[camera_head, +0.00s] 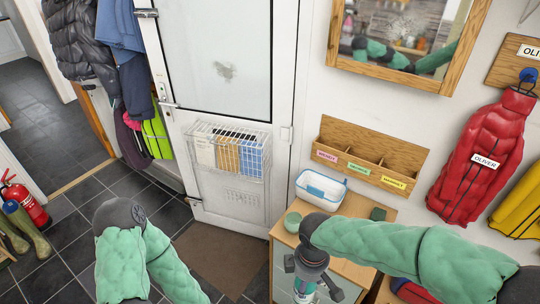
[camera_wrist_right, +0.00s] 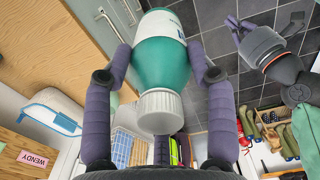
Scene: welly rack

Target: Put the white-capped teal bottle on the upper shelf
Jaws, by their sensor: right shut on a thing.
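The teal bottle with its white ribbed cap (camera_wrist_right: 160,110) and pale label is between the two purple fingers of my right gripper (camera_wrist_right: 162,62). They are shut on its sides, and the cap points toward the wrist camera. In the head view my right gripper (camera_head: 312,277) is over the front of the wooden cabinet, with only a sliver of the bottle (camera_head: 304,289) showing below it. My left gripper (camera_wrist_right: 265,30) shows small in the right wrist view, apart from the bottle; its finger opening is unclear. A wooden rack (camera_wrist_right: 268,103) with boots shows there at lower right; its upper shelf is not distinct.
The wooden cabinet (camera_head: 345,268) bears a blue-and-white box (camera_head: 320,191) and a green bowl (camera_head: 292,221). A wire basket (camera_head: 230,150) hangs on the white door. Wellies (camera_head: 25,228) and a red extinguisher (camera_head: 22,199) stand at far left. Tiled floor lies open between.

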